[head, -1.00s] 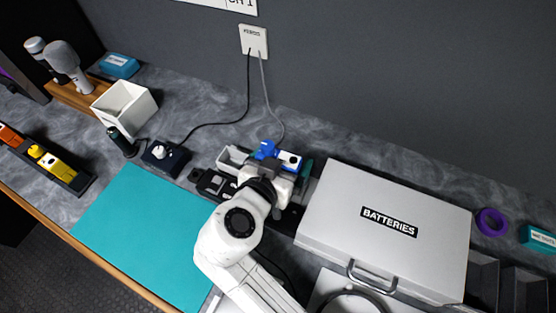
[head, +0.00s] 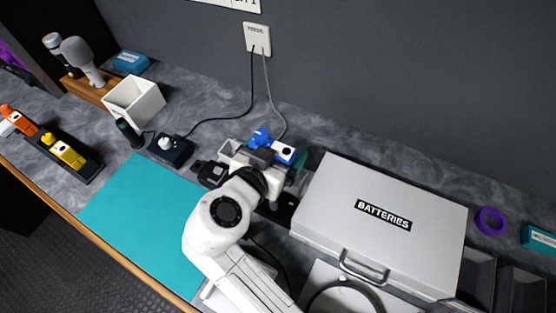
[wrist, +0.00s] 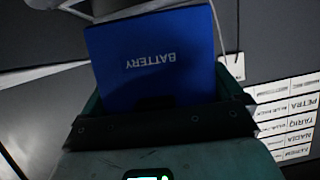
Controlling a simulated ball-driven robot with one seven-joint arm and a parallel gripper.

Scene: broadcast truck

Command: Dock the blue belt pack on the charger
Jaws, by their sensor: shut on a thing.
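The blue belt pack (head: 283,152) is held by my gripper (head: 277,167), whose jaws are shut on it. In the wrist view the pack (wrist: 160,60) fills the centre, with BATTERY reading upside down on its blue face. A dark jaw (wrist: 160,130) crosses its lower end. A light grey open-topped unit (head: 230,153), which looks like the charger, stands beside and partly behind the pack, with a grey cable leading behind it from the wall. My gripper and the pack hide much of it; I cannot tell whether the pack touches it.
A silver BATTERIES case (head: 350,200) stands close to the right of my gripper. A dark item (head: 211,173) lies left of the grey unit. Further left are a black box (head: 171,150), a white bin (head: 133,104) and a clear teal mat (head: 145,215). The wall rises behind.

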